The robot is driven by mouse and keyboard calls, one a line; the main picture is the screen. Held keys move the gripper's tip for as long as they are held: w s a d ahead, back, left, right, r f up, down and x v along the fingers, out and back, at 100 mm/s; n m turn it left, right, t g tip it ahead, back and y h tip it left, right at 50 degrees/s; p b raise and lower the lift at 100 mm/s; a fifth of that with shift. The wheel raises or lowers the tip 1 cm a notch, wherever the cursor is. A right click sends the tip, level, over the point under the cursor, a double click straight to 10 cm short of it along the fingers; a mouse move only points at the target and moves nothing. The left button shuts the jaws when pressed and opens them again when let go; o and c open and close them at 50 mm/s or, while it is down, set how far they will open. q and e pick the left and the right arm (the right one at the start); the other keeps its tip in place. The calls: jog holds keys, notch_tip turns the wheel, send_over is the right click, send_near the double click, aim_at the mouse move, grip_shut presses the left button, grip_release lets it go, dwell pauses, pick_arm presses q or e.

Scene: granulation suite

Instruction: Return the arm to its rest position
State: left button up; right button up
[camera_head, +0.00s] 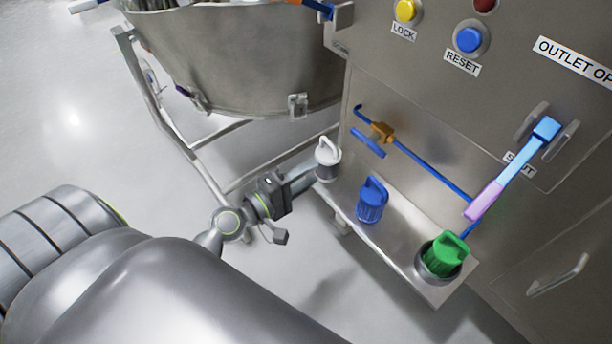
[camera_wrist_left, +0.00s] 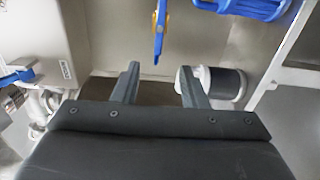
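My left arm comes in from the left in the camera_head view. Its gripper (camera_head: 303,178) is beside the grey canister with a white handle (camera_head: 327,154), at the left end of a metal ledge. In the left wrist view the two fingers (camera_wrist_left: 160,82) stand apart with nothing between them, so the gripper is open and empty. The canister (camera_wrist_left: 226,84) shows there just right of the right finger, partly behind it. I cannot tell whether they touch. My right gripper is in neither view.
A blue canister (camera_head: 371,201) and a green canister (camera_head: 444,255) stand along the ledge (camera_head: 402,250). A blue pipe with an orange fitting (camera_head: 382,131) runs along the cabinet (camera_head: 440,90). A large steel bowl (camera_head: 240,60) on a frame stands behind. Open floor (camera_head: 70,120) lies left.

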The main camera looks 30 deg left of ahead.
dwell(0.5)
pick_arm(q)
jog(key=s+f+m+g+y, duration=0.2)
jog(key=s+f+m+g, duration=0.5)
jog(key=f, duration=0.6)
jog(key=s+f+m+g+y, duration=0.25)
jog(key=s+f+g, duration=0.4)
jog(key=f, duration=0.65)
jog(key=s+a+f+m+y+p, duration=0.1)
jog(key=s+a+f+p, duration=0.1)
jog(key=s+p, duration=0.3)
jog(key=s+a+f+m+g+p, duration=0.1)
jog(key=s+a+f+p, duration=0.1)
jog(key=s+p, duration=0.4)
jog(key=s+a+f+m+g+y+p, duration=0.1)
jog(key=s+a+f+m+p, duration=0.1)
jog(key=s+p, duration=0.4)
jog(key=s, duration=0.5)
jog(key=shift+s+f+y, duration=0.2)
jog(key=shift+f+y, duration=0.1)
jog(key=shift+y, duration=0.05)
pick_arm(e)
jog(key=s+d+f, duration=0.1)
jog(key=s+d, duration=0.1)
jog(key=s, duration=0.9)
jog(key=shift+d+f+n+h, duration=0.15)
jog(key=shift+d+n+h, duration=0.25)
pick_arm(q)
jog(key=shift+a, duration=0.1)
